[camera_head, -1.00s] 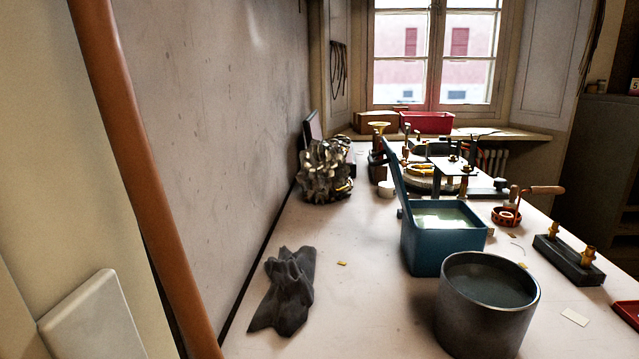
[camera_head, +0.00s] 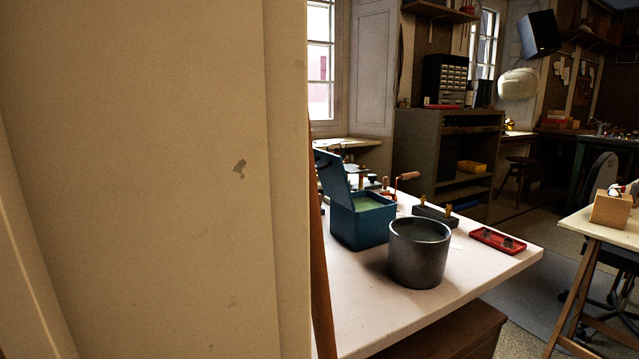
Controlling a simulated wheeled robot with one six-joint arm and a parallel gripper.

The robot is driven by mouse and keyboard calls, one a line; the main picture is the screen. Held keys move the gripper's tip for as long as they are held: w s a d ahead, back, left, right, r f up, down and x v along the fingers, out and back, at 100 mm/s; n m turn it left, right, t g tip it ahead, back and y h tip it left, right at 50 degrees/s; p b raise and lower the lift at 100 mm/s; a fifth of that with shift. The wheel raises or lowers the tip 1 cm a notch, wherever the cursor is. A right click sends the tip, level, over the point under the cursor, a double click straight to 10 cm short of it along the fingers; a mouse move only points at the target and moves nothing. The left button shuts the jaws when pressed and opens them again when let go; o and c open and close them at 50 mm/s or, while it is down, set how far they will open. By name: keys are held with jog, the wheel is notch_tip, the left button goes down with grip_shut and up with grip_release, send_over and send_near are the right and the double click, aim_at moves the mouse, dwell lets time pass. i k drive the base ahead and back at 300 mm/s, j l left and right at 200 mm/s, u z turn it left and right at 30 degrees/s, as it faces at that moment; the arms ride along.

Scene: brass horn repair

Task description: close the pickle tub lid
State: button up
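The pickle tub (camera_head: 360,226) is a blue square box with pale green liquid inside, standing on the white workbench. Its blue lid (camera_head: 331,175) stands up, tilted back over the tub's left side, so the tub is open. My gripper is not in view.
A dark round pot (camera_head: 418,262) stands just in front and right of the tub. A red tray (camera_head: 498,241) and a dark block with brass pieces (camera_head: 435,215) lie farther right on the workbench (camera_head: 465,285). A cream wall or door panel (camera_head: 150,180) fills the left half, close by.

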aim_at(330, 169)
jog(key=i+l+u, duration=0.1)
jog(key=i+l, duration=0.35)
jog(key=l, duration=0.2)
jog(key=i+l+u, duration=0.15)
jog(key=i+l, duration=0.1)
jog(key=l, duration=0.1)
